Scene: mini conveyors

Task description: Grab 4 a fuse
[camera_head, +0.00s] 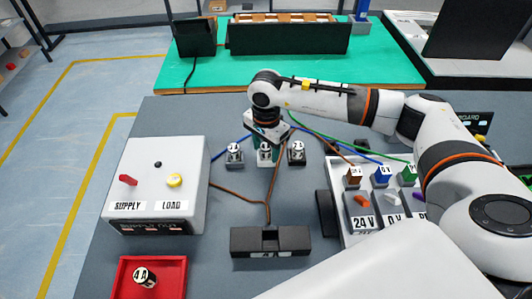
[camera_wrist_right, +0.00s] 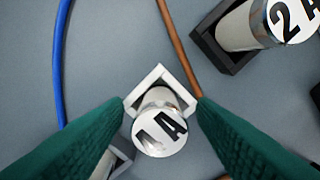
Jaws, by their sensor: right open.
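My right gripper (camera_head: 266,148) points down over the middle of a row of three labelled fuses. In the right wrist view its green fingers (camera_wrist_right: 162,108) are open, on either side of a silver fuse (camera_wrist_right: 160,130). This fuse stands in a white square holder; its label ends in A, and the digit is hard to read. A second fuse (camera_wrist_right: 248,27), marked 2A, stands in a dark holder at the upper right. In the head view, a fuse marked 4 A (camera_head: 145,277) is in a red tray (camera_head: 178,285) at the lower left. My left gripper is out of view.
A white supply box (camera_head: 150,185) with red and yellow knobs stands left. A black block (camera_head: 270,241) lies in front of the fuse row. A white panel (camera_head: 345,220) with coloured connectors stands right. Blue, brown and green wires run around the fuses.

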